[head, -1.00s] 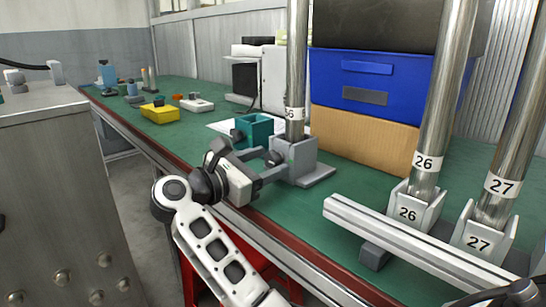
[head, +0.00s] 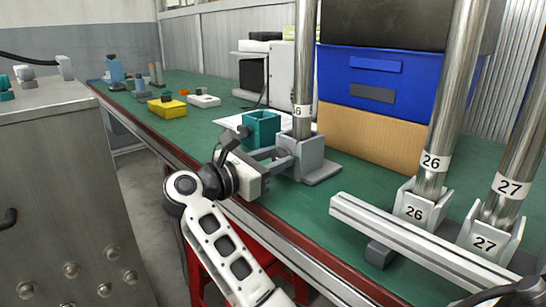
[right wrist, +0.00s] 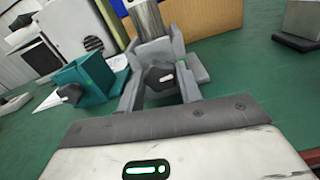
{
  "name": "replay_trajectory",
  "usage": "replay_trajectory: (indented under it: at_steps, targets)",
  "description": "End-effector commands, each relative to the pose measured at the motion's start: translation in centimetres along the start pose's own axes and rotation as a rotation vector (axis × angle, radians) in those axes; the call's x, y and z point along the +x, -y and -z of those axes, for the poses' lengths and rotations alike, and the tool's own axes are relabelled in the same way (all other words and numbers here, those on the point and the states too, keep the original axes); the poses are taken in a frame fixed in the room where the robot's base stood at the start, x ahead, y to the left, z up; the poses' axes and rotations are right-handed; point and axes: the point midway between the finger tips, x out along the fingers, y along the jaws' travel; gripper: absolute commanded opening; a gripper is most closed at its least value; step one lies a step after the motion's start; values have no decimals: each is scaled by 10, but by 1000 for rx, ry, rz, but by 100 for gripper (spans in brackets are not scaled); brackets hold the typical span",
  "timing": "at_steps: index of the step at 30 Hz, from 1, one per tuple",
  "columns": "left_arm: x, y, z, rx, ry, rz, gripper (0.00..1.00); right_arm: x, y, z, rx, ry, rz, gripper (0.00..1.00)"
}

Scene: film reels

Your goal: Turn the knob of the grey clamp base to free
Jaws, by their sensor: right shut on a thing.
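The grey clamp base (head: 322,168) stands on the green bench and holds an upright steel tube (head: 303,70). My right gripper (head: 284,158) reaches its near side from the left and is shut on its knob. In the right wrist view the dark knob (right wrist: 158,78) sits between the two grey fingers, with a pale mark on its face. A small green mark shows on the grey base (right wrist: 181,58) just above and right of the knob. In the head view the fingers hide most of the knob. My left gripper is not in view.
A teal clamp base (head: 263,127) with a dark knob stands close to the left. A long grey rail (head: 400,235) and clamps 26 (head: 411,208) and 27 (head: 484,243) with tubes are at right. A blue bin (head: 368,77) on a cardboard box (head: 375,140) stands behind.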

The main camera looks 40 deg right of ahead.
Motion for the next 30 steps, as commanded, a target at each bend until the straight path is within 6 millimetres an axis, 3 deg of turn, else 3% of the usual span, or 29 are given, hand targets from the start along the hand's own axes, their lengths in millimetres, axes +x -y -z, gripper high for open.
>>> replay_trajectory:
  at_steps: [8, 18, 24, 30]
  targets:
    - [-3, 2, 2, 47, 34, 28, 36, -1, 0, -1, -204, -5, 1, 12]
    - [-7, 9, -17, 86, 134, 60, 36, -1, 0, -1, -426, -3, 0, 12]
    - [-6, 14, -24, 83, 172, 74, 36, -1, 0, 0, -500, -2, -1, 12]
    - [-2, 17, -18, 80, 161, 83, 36, 0, 0, 0, -529, -1, 1, 12]
